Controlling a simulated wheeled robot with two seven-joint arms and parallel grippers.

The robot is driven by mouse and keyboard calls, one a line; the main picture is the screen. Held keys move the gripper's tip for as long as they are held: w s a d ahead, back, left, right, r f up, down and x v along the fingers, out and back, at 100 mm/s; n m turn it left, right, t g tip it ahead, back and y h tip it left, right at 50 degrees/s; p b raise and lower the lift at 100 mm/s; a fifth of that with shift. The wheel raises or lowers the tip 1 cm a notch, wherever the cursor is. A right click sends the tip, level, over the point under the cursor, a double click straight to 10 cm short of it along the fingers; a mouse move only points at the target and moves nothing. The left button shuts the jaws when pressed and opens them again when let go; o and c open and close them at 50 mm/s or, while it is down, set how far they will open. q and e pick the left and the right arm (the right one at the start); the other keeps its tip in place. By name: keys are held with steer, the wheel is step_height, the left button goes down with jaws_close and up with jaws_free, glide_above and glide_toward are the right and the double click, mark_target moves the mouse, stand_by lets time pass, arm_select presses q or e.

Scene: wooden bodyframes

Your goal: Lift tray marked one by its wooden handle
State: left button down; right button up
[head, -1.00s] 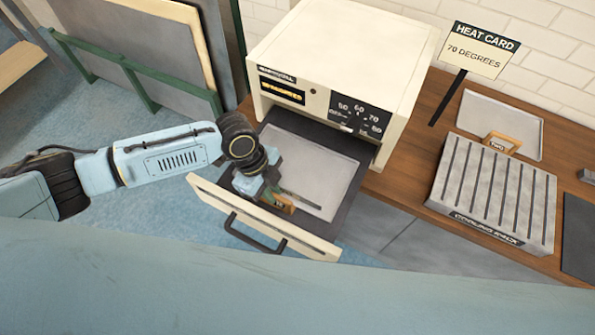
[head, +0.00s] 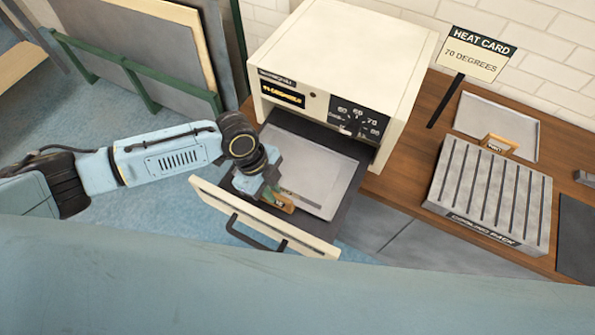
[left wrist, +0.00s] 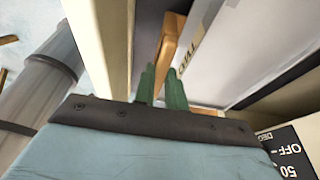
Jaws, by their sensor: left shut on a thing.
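A flat grey tray (head: 325,183) is at the open drawer (head: 268,222) of the cream oven. Its wooden handle (head: 283,204) is at the front, with a label too small to read. My left gripper (head: 270,194) reaches down over the drawer front and is shut on this handle. In the left wrist view the green fingers (left wrist: 163,88) are at the lower end of the wooden handle (left wrist: 171,40), next to the pale tray wall (left wrist: 205,45). The tray appears slightly above the drawer floor. My right gripper is not in view.
The oven (head: 340,60) stands behind the drawer. To the right on the wooden counter are a ribbed cooling rack (head: 490,195), a second tray (head: 500,115) with a wooden handle, and a heat card (head: 478,55) reading 70 degrees. Boards (head: 140,50) lean at the left.

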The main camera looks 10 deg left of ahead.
arm_select(q)
steer(key=shift+d+r+p, duration=0.1)
steer(key=shift+r+p, duration=2.05)
steer(key=shift+r, duration=0.15)
steer(key=shift+w+r+p, duration=0.1)
steer(key=shift+r+p, duration=0.45)
steer(key=shift+r, duration=3.45)
